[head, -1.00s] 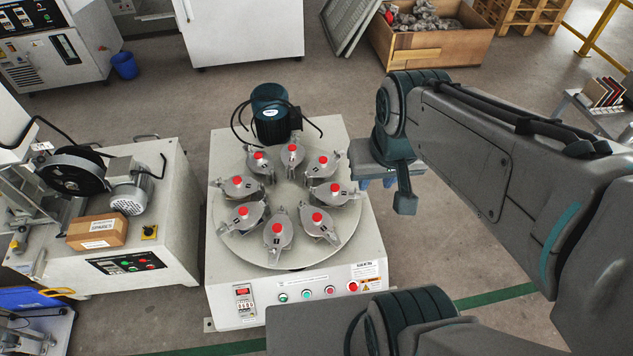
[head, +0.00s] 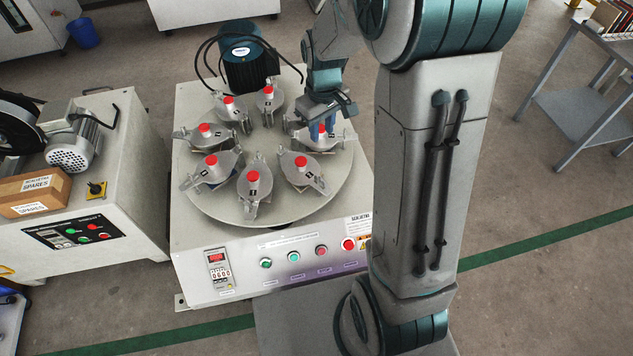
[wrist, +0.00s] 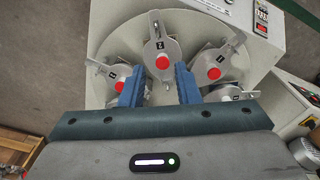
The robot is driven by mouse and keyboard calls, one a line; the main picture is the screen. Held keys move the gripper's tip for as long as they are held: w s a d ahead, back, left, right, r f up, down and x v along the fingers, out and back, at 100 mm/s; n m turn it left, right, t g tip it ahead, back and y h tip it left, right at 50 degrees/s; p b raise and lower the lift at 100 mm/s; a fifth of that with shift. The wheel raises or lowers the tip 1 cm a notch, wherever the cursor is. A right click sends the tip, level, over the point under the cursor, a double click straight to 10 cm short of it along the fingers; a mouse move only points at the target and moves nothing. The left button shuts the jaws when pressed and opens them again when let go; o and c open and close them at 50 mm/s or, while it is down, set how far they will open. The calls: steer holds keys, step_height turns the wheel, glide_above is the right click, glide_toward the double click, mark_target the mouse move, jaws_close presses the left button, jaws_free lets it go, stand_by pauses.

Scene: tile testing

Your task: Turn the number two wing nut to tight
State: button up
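Several grey clamp fixtures with red round caps and small dark number tags ring a round plate (head: 345,185) on a white machine. In the wrist view, one fixture (wrist: 160,45) with its red cap (wrist: 162,62) lies centred between my blue fingers, its narrow arm pointing up the picture. Its tag is too small to read surely, so I cannot tell which is number two. My gripper (wrist: 158,80) is open, and the fingers look apart from the cap. In the head view my gripper (head: 322,130) is over the right side of the plate, partly hiding the fixture there.
A dark teal motor (head: 246,60) with black cables stands behind the plate. Buttons (head: 294,257) line the machine's front panel. A second machine with a cardboard box (head: 32,192) stands left. A grey cart (head: 590,95) is at right, with open floor between.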

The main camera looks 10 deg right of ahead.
steer(key=n+b, duration=0.1)
steer(key=b, duration=0.2)
glide_above(318, 178)
step_height(318, 178, down, 9)
step_height(318, 178, down, 14)
steer(key=b, duration=0.5)
steer(key=shift+b, duration=0.3)
steer(key=shift+c, duration=0.3)
jaws_close()
